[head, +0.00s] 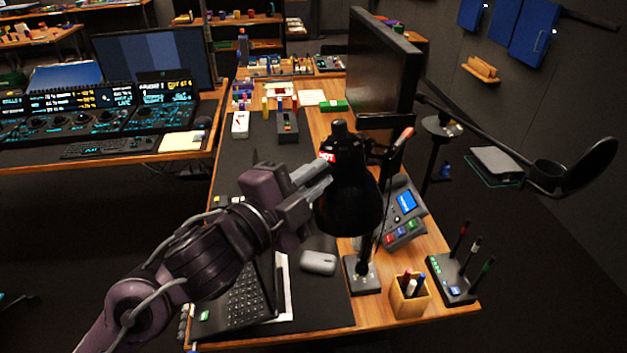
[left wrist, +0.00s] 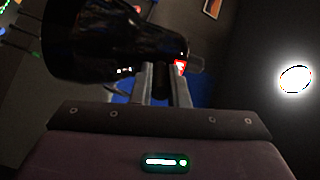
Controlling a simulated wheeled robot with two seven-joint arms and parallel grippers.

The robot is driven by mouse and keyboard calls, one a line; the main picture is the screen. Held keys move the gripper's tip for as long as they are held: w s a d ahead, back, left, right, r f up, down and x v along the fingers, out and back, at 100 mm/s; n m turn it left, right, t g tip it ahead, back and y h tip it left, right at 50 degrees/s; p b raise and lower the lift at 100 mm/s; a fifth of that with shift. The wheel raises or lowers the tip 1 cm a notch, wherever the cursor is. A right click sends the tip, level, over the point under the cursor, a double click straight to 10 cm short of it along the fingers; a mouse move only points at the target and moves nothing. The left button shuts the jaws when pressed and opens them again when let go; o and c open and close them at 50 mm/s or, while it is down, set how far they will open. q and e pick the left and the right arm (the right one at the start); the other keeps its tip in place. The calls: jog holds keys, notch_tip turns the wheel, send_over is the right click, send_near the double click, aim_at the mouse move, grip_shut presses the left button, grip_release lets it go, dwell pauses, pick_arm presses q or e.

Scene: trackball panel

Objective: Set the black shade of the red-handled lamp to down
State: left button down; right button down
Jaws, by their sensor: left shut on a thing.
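The black lamp shade (head: 348,200) hangs over the desk's right part, its narrow end up and its wide rim facing mostly down. A small red label (head: 327,157) is near its top. A red tip (head: 407,134) shows beside the lamp's joint, on the right. The lamp's black base (head: 362,276) stands on the desk. My left gripper (head: 324,182) reaches the shade from the left. In the left wrist view its fingers (left wrist: 163,86) are shut on a dark part by the narrow end of the shade (left wrist: 95,38). My right gripper is out of view.
A monitor (head: 383,75) stands behind the lamp. A control box (head: 402,215), a pen cup (head: 409,296) and a marker stand (head: 453,278) are to the right. A mouse (head: 318,262) and a laptop (head: 245,295) lie below my arm. A black jointed arm (head: 490,135) extends at the right.

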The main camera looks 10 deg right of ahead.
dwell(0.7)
pick_arm(q)
jog(key=c, duration=1.4)
grip_release()
jog(key=v, duration=0.6)
jog(key=shift+d+r, duration=0.1)
jog(key=shift+p+v, duration=0.9)
jog(key=shift+v, duration=0.05)
